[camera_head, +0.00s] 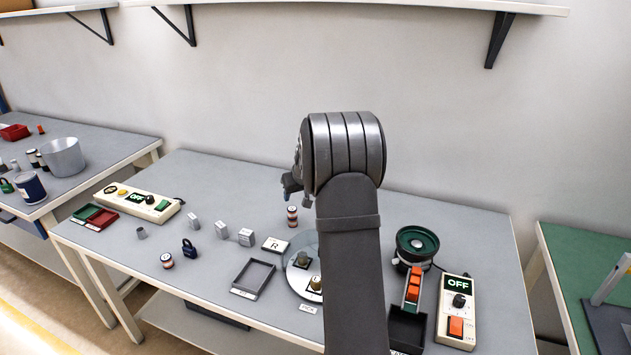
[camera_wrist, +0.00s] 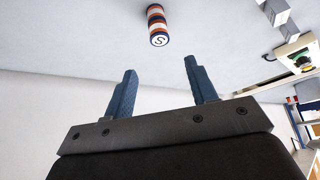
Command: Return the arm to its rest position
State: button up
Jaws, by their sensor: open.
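My gripper (camera_wrist: 160,92) is open in the wrist view, with its two blue fingers apart and nothing between them. In the head view my arm rises from the bottom edge over the table, and the gripper (camera_head: 291,186) shows only partly at the left of the wrist, above the table. A striped orange, white and dark cylinder marked S (camera_wrist: 157,25) lies beyond the fingertips in the wrist view, apart from them. It appears to be the small striped cylinder (camera_head: 292,216) below the gripper in the head view.
A shelf (camera_head: 360,5) hangs above.

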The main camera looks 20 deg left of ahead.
aim_at(292, 209)
jog(key=x, duration=1.2)
jog(key=shift+f, duration=0.25)
notch_tip(292, 209, up, 3)
jog(key=shift+f, duration=0.15)
jog(key=shift+r, duration=0.4)
